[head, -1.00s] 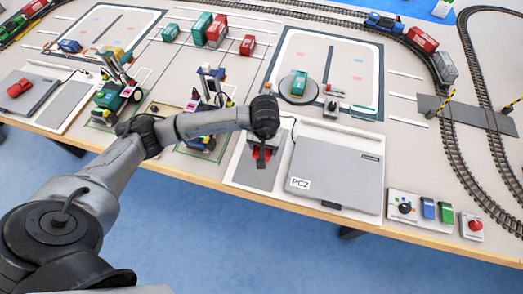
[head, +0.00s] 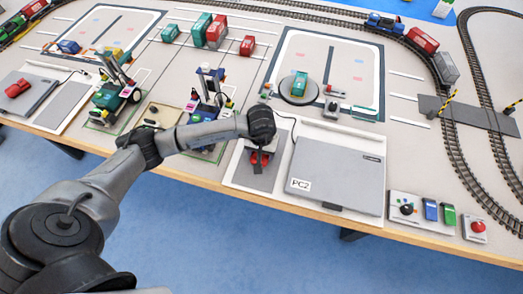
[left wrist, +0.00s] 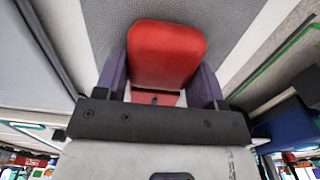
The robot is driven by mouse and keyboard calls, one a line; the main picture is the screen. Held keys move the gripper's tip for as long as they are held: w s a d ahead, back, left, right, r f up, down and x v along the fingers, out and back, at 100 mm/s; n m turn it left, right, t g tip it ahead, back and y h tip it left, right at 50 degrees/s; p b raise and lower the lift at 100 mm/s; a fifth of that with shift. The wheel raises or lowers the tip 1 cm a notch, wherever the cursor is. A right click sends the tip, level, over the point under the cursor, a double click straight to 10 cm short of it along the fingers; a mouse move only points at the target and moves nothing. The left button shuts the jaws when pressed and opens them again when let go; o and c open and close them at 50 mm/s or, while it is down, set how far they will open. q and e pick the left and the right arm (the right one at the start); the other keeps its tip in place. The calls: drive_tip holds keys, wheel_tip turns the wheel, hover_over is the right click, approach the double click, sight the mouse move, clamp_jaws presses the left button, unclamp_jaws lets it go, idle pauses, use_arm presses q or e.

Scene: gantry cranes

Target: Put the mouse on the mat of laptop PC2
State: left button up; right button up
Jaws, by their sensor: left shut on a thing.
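My left gripper (head: 261,157) is shut on the red mouse (left wrist: 166,52), one purple finger on each side of it in the left wrist view. In the head view the gripper is over the grey mat (head: 250,177) left of the closed grey laptop PC2 (head: 340,172). The wrist partly hides the mouse there. The mouse is at or close above the mat; I cannot tell whether it touches. My right gripper is not in view.
Another red mouse (head: 18,88) lies on the grey laptop at the far left. A control box with a black knob (head: 406,209) is right of PC2. Toy cranes (head: 208,100) stand left of the mat. The table's front edge is close below it.

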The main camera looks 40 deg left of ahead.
use_arm(q)
drive_tip(key=o, duration=0.9)
drive_tip(key=shift+f, duration=0.1)
drive_tip(key=shift+o, duration=0.2)
